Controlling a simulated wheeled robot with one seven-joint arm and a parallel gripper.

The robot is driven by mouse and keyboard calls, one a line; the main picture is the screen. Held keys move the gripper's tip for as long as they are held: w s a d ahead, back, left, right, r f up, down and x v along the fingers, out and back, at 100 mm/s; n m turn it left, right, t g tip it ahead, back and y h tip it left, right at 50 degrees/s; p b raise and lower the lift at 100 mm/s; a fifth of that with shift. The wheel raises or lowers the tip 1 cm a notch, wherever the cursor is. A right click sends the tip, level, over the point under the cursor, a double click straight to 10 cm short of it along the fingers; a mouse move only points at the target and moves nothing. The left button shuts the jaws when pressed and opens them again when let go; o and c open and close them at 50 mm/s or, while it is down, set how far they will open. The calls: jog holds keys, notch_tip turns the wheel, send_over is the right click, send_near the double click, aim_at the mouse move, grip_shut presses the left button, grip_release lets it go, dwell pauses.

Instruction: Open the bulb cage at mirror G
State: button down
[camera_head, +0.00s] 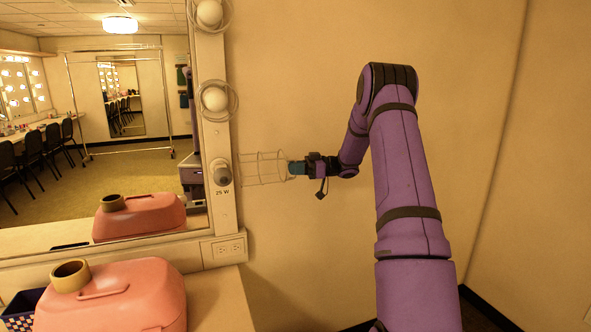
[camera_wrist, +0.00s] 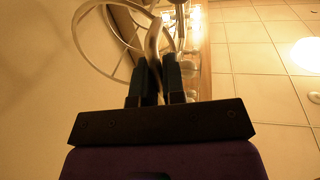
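The mirror's right frame post (camera_head: 210,120) carries a column of bulbs. The lowest one, a dull grey bulb or socket (camera_head: 221,174) above a "25 W" label, stands uncovered. Its wire bulb cage (camera_head: 263,168) is swung out to the right, clear of the bulb, lying sideways in front of the wall. My gripper (camera_head: 295,168) is at the cage's right end. In the wrist view, my gripper's fingers (camera_wrist: 161,78) are close together around a wire of the cage (camera_wrist: 88,40). I cannot read a letter G on the mirror.
Two higher bulbs (camera_head: 214,99) keep their cages closed. A pink case (camera_head: 125,300) with a tape roll (camera_head: 70,275) on it stands on the counter (camera_head: 215,300), beside a dark blue basket (camera_head: 20,310). A power outlet (camera_head: 228,249) sits below the post. The wall right of the cage is clear.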

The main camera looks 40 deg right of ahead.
jog(key=c, duration=1.2)
grip_release()
jog(key=shift+a, duration=0.1)
jog(key=shift+c, duration=0.2)
jog(key=v, duration=1.1)
jog(key=shift+w, duration=0.15)
